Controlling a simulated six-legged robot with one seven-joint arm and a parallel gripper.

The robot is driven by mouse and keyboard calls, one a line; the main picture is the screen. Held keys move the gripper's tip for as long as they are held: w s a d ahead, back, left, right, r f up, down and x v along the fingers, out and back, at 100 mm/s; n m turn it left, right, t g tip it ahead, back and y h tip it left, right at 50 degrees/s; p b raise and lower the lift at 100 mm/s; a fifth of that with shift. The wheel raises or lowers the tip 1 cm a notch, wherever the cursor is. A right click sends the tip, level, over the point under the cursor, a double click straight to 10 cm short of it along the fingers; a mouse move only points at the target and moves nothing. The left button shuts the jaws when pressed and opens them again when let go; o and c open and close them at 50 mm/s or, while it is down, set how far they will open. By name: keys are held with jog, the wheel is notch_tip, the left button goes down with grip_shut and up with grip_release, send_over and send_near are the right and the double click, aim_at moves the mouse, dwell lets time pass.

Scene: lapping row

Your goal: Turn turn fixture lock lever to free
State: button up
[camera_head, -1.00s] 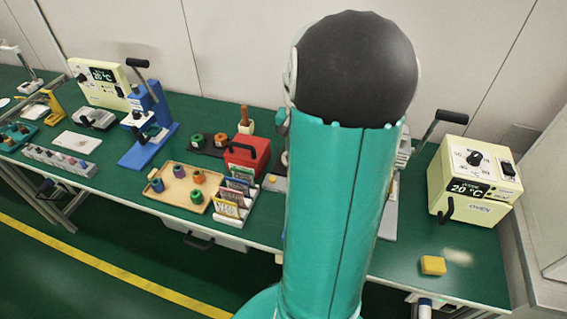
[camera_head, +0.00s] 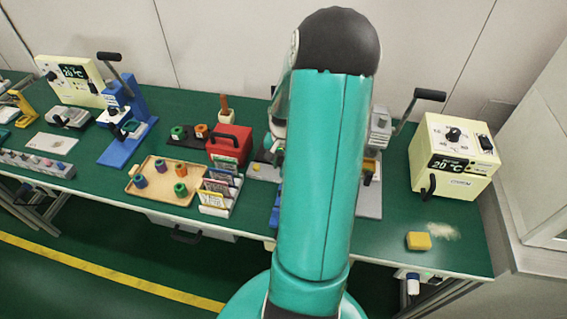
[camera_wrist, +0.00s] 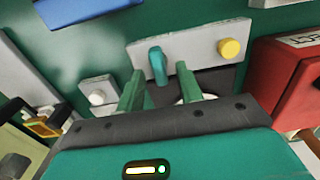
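A grey plate (camera_wrist: 195,45) carries a short teal lever (camera_wrist: 157,65) and a round yellow knob (camera_wrist: 229,48) in the wrist view. The teal lever looks like the fixture lock lever. My gripper (camera_wrist: 160,72) is open, one finger on each side of the lever in the picture; I see no clear contact, and cannot tell the depth between them. In the head view, the yellow knob (camera_head: 256,167) shows just left of my arm, while the lever and gripper are hidden behind the arm.
A red box (camera_head: 228,145) stands beside the plate, also close on the right in the wrist view (camera_wrist: 287,80). A card rack (camera_head: 219,196) and wooden tray (camera_head: 135,188) lie left. A cream oven (camera_head: 452,160) and yellow sponge (camera_head: 418,241) are right.

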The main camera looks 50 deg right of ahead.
jog(key=shift+f, duration=0.2)
grip_shut()
